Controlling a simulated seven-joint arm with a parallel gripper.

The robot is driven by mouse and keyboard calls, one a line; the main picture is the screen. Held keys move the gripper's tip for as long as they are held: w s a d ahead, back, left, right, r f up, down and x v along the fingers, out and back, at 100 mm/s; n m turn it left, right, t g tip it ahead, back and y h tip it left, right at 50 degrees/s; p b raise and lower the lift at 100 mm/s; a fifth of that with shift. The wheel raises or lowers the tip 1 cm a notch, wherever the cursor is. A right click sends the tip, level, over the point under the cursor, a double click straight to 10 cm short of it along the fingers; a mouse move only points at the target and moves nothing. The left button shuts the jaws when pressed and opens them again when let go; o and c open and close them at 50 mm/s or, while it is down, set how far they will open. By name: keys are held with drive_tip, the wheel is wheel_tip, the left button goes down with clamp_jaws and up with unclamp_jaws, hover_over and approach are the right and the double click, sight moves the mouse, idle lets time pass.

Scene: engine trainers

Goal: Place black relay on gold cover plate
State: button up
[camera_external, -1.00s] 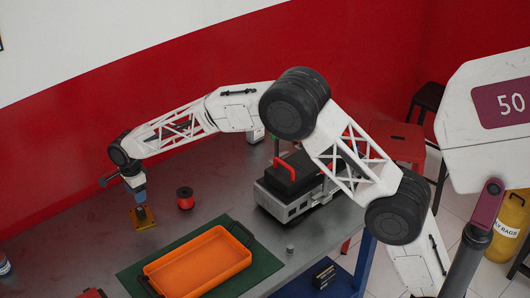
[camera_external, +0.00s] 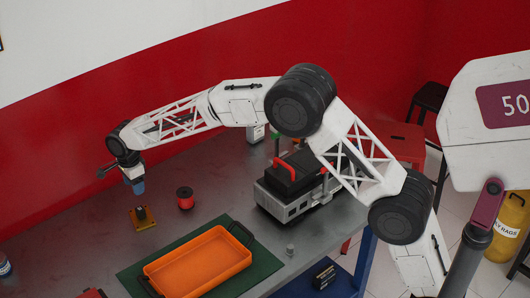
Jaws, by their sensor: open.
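A gold cover plate (camera_external: 146,223) lies on the grey workbench at the left. A small black block, the black relay (camera_external: 142,213), sits on top of the plate, near its middle as far as I can tell. My gripper (camera_external: 139,190), with blue fingertips, is open and empty above the relay, with a clear gap between them. The fingers are small in this view.
An orange tray (camera_external: 156,266) lies on a green mat (camera_external: 268,262) at the front. A red spool (camera_external: 185,198) stands right of the plate. A grey machine with a black, red-handled top (camera_external: 284,205) stands at the right. Bare bench (camera_external: 215,190) lies between.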

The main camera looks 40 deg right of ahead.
drive_tip(key=shift+d+r, duration=0.1)
drive_tip(key=s+d+r+n+t, duration=0.1)
drive_tip(key=s+d+r+n, duration=0.3)
drive_tip(key=s+d+r, duration=0.8)
drive_tip(key=s+d+r+n, duration=0.5)
drive_tip(key=s+d+r, duration=0.4)
drive_tip(key=s+d, duration=0.5)
drive_tip(key=s+d+f+n, duration=0.1)
drive_tip(key=s+d+n, duration=0.2)
drive_tip(key=s, duration=0.8)
drive_tip(key=s+d+f+n+t, duration=0.1)
drive_tip(key=s+d+n, duration=0.2)
drive_tip(key=s, duration=0.9)
drive_tip(key=s+d+f+n, duration=0.1)
drive_tip(key=s+d+n, duration=0.1)
drive_tip(key=s+d, duration=0.5)
drive_tip(key=s, duration=0.5)
drive_tip(key=shift+s+f+n+t, duration=0.25)
drive_tip(key=shift+f+n+t, duration=0.05)
drive_tip(key=shift+f+n, duration=0.1)
